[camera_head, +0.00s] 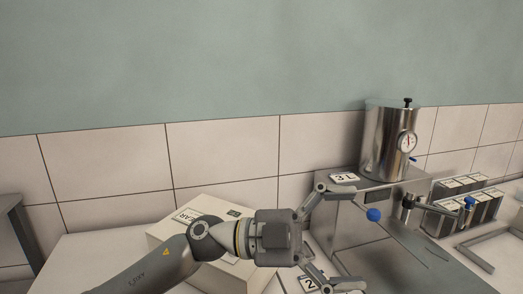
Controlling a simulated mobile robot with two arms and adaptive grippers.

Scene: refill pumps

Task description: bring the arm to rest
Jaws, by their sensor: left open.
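My left gripper (324,234) reaches in from the bottom left on my grey arm, pointing right. Its two fingers are spread apart, one above and one below, with nothing seen between them. The upper finger is in front of the steel stand on the right. My right gripper is not in view.
A steel tank (382,145) with a gauge (407,142) stands on a metal stand (345,226) with a blue-knobbed lever (373,215). A "3L" card (344,177) lies there. A pale box (172,232) is behind my arm. Several dark containers (462,203) stand right. A tiled wall is behind.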

